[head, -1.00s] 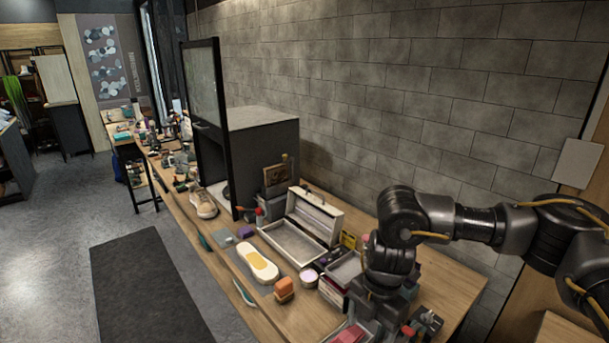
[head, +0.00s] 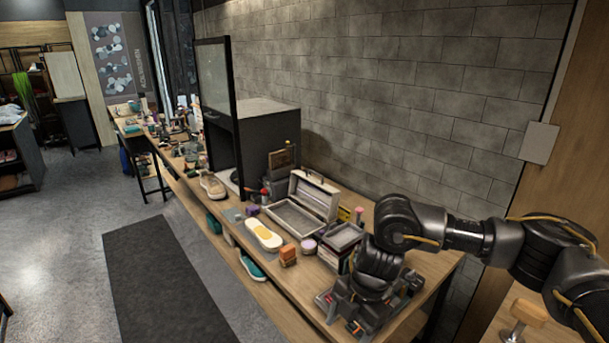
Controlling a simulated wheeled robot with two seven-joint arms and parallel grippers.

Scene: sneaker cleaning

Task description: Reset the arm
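My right arm (head: 470,235) comes in from the right, bent at the elbow. Its dark wrist and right gripper (head: 345,312) point down at the near right end of the wooden workbench (head: 290,322). The fingers merge with dark and red details there, so I cannot tell whether they are open or shut, or whether they touch anything. My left arm and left gripper are out of view.
An open case (head: 303,205), a grey tray (head: 343,236), a shoe-shaped white and yellow item (head: 263,234), an orange block (head: 288,254) and a sneaker (head: 212,186) stand on the bench. A dark mat (head: 160,285) lies on clear floor to the left.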

